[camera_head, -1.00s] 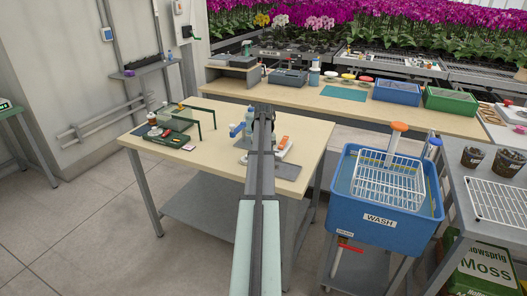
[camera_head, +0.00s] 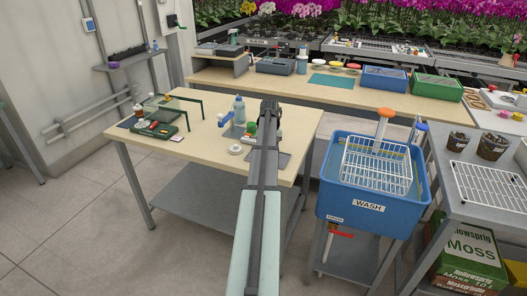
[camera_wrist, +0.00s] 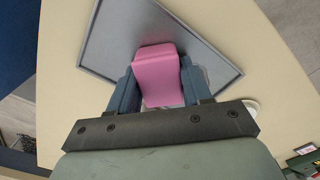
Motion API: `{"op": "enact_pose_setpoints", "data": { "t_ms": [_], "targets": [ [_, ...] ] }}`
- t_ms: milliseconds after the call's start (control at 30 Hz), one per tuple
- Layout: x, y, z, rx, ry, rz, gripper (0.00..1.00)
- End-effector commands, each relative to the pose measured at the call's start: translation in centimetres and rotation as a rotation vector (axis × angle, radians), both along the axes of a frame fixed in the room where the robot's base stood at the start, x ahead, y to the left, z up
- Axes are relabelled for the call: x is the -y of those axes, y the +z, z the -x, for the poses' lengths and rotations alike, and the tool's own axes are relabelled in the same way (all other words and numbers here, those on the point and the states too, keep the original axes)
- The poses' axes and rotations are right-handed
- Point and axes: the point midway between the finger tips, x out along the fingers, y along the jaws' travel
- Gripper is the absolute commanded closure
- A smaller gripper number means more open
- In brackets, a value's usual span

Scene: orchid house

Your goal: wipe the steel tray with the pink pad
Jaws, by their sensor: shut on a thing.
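The pink pad (camera_wrist: 157,76) is in my gripper (camera_wrist: 158,88), between its two blue-grey fingers, in the wrist view. The steel tray (camera_wrist: 112,42) is a flat grey square with a thin raised rim, lying on the pale tabletop under the pad. The pad overlaps the tray in the picture; I cannot tell whether it touches it. A lighter patch shows on the tray right of the pad. In the head view my arm hides the pad and gripper, and part of the tray (camera_head: 283,164) shows right of the arm near the table's front edge.
On the same table (camera_head: 200,160) stand a clear-blue bottle (camera_head: 239,110), a white round item (camera_head: 236,150) and a green case (camera_head: 155,131). A blue wash tub (camera_head: 334,190) with a white rack (camera_head: 377,165) stands to the right.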

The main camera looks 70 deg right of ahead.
Motion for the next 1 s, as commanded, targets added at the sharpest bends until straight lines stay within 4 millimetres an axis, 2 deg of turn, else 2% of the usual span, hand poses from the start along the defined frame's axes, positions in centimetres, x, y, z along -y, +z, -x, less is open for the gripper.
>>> {"op": "enact_pose_setpoints", "data": {
  "t_ms": [100,800,833,1000],
  "targets": [
    [0.1,0.0,-1.5,0.001,0.004,-0.001,0.80],
    [0.1,0.0,-7.9,0.001,0.003,0.000,0.80],
    [0.5,0.0,-7.8,0.001,0.001,0.000,0.80],
    [0.2,0.0,-5.9,0.001,0.000,0.000,0.80]
  ]
}}
